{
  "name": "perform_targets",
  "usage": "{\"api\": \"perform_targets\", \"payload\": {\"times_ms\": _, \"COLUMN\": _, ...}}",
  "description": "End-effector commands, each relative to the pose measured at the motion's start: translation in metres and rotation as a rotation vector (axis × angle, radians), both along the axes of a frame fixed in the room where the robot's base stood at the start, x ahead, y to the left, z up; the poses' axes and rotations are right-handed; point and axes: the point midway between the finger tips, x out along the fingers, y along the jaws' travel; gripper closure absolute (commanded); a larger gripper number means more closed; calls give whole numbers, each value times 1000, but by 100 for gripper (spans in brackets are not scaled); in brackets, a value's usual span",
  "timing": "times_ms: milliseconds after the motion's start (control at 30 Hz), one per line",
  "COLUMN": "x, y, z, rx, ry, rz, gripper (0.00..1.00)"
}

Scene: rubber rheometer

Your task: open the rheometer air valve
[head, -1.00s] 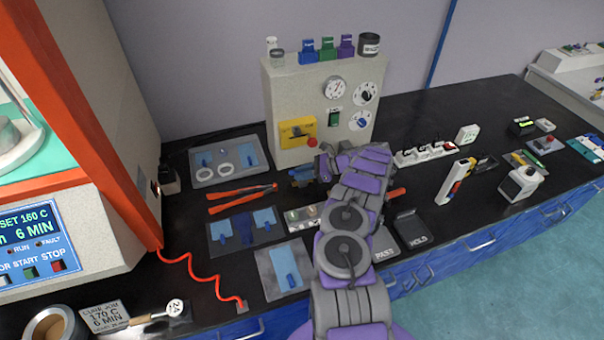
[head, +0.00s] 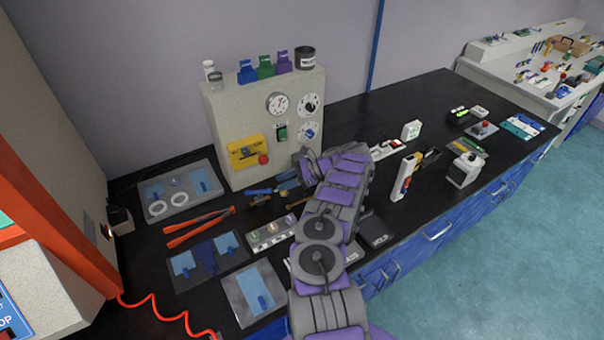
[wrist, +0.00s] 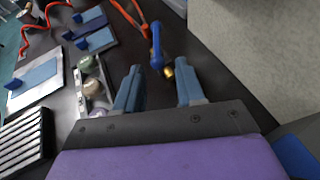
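The air valve appears as a blue lever (wrist: 156,45) with a brass fitting (wrist: 168,72) in the wrist view, low over the black bench. In the head view, a blue lever (head: 262,190) with brass parts lies in front of the grey control panel. My gripper (wrist: 158,66) is open, its two blue fingers apart and nothing held between them. The brass fitting shows just beyond the gap, nearer the right finger. I cannot tell whether a finger touches it. In the head view my wrist partly hides the fingers.
The grey panel (head: 230,115) with gauges, dials and a yellow plate (head: 245,151) stands behind. Orange-handled tongs (head: 198,228), a sample strip (head: 270,232) and several trays lie left. A meter (head: 404,178) and small instruments stand right. Bare bench (head: 385,110) lies beyond the panel.

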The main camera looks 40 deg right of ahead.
Motion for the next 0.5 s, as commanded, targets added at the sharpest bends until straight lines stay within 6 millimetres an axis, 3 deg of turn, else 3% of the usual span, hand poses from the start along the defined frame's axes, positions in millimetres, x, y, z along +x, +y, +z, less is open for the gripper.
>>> {"api": "perform_targets", "payload": {"times_ms": 200, "x": -24, "y": -34, "z": 16, "rx": -4, "ry": 0, "rz": -3, "gripper": 62}}
{"api": "perform_targets", "payload": {"times_ms": 500, "x": -37, "y": -52, "z": 25, "rx": -1, "ry": 1, "rz": 0, "gripper": 62}}
